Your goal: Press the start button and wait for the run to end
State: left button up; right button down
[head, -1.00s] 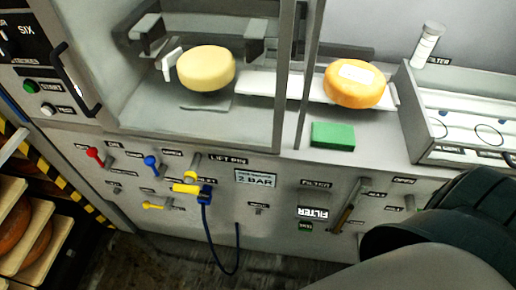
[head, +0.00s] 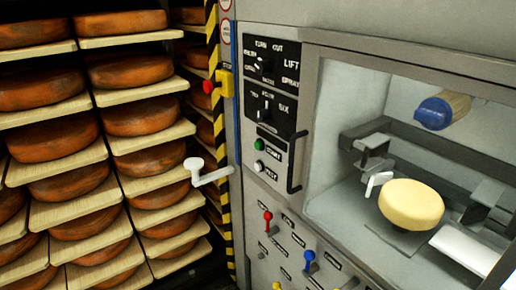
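The green start button (head: 260,144) is on the machine's front panel in the head view, under the black dial panel (head: 268,86). A pale button (head: 258,167) sits just below it. A pale yellow cheese wheel (head: 411,204) rests inside the machine's chamber behind a window, with a white arm-like part (head: 377,183) next to it. A blue-ended roller (head: 442,110) is above it in the chamber. Neither of my grippers shows in this view.
Racks of orange-brown cheese wheels on wooden boards (head: 152,189) fill the left side. A red emergency-type knob (head: 209,87) on a yellow box and a white crank handle (head: 207,173) stick out beside the panel. A dark vertical handle (head: 294,162) stands right of the buttons.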

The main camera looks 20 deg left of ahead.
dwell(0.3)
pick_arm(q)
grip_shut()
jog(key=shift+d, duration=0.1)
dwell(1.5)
